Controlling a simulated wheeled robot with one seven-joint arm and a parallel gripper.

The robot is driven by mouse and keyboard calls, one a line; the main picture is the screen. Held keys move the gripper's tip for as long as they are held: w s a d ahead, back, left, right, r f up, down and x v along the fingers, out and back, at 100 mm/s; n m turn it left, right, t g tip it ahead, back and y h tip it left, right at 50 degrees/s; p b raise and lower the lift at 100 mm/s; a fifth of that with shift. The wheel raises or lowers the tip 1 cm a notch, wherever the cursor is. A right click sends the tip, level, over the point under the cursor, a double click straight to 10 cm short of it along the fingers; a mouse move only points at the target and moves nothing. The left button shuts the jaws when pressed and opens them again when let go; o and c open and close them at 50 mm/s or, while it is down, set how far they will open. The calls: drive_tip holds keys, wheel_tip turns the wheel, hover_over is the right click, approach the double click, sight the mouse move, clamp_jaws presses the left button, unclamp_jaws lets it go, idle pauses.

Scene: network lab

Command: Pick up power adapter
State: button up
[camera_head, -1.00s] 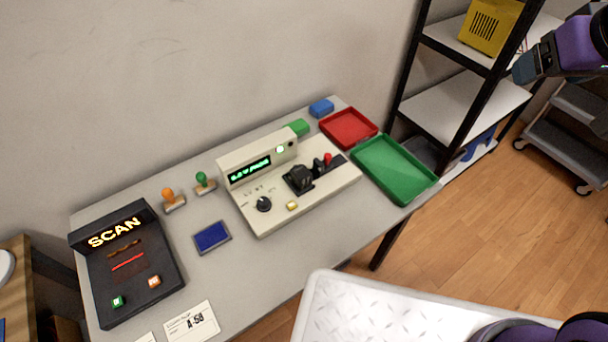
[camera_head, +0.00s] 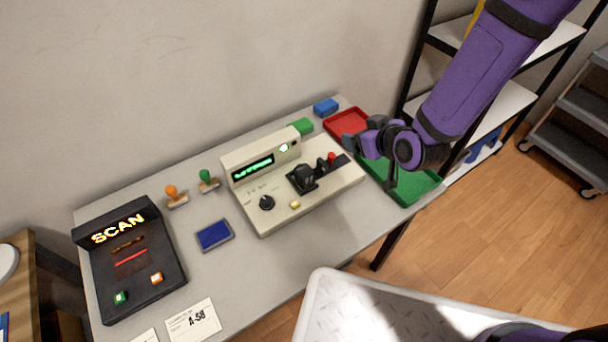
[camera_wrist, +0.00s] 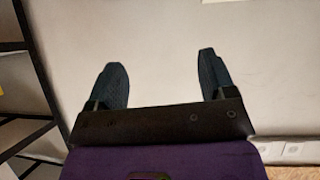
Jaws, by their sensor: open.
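A black block that looks like the power adapter (camera_head: 301,178) sits on the beige test unit (camera_head: 330,186), in the middle of the table. The unit has a lit green display, a dark knob and a red-topped lever. My gripper (camera_head: 352,139) is right of the unit in the head view, above the red and green trays. In the wrist view, my gripper (camera_wrist: 161,78) is open and empty, its two dark fingers apart in front of the bare wall. The adapter is not in the wrist view.
The red tray (camera_head: 336,118) and green tray (camera_head: 424,185) lie at the table's right end, partly hidden by my arm. A black scanner (camera_head: 147,271), two stamps and a blue pad (camera_head: 213,236) are on the left. A black-framed shelf (camera_head: 411,77) stands at right.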

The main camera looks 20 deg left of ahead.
sight(305, 171)
drive_tip(key=s+a+f+y, duration=0.3)
drive_tip(key=s+a+f, duration=0.3)
drive_tip(key=s+f, duration=0.45)
drive_tip(key=x, duration=0.4)
drive_tip(key=w+x, duration=0.1)
drive_tip(key=x, duration=0.3)
drive_tip(key=d+x, duration=0.1)
drive_tip(key=x, duration=0.3)
drive_tip(key=shift+w+f, duration=0.2)
drive_tip(key=shift+t, duration=0.3)
drive_tip(key=c, duration=1.1)
drive_tip(key=shift+r, duration=0.15)
